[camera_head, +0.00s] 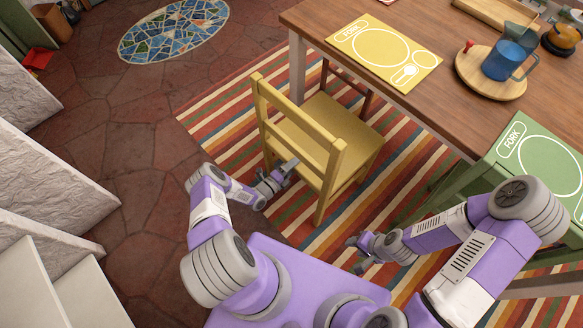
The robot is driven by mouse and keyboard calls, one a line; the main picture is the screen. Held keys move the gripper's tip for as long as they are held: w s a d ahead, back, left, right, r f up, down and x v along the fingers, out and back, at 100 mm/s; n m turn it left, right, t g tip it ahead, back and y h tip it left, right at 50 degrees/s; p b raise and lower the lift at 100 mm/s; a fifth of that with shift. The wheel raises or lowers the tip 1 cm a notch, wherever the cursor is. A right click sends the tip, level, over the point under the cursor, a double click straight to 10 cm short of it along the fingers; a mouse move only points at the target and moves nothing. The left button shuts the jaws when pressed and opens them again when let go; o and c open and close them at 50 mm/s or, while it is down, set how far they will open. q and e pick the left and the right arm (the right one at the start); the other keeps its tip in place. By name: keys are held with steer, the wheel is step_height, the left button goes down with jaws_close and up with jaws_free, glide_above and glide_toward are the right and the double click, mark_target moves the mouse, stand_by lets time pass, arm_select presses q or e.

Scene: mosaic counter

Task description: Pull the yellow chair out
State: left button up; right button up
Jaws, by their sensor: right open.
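The yellow chair (322,119) stands upright on the striped rug at the table's left side. Its seat reaches toward the table edge and its slatted back faces the lower left. My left gripper (284,171) is close to the lower part of the chair back. I cannot tell whether it touches the chair or whether its fingers are closed on anything. My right gripper (352,250) is open and empty, low over the rug, below and right of the chair's front leg and apart from it.
A green chair (474,178) stands at right. Pale steps (45,275) rise at left. Stone floor (130,190) left of the rug is clear.

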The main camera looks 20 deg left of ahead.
arm_select(q)
jaws_close()
steer(key=shift+r, duration=0.1)
steer(key=shift+w+r+p, duration=0.15)
steer(key=shift+r+p, duration=1.15)
steer(key=shift+r, duration=0.1)
steer(key=shift+f, duration=0.15)
steer(key=shift+f+b, duration=1.25)
steer(key=shift+b, duration=0.05)
steer(key=o, duration=0.7)
jaws_free()
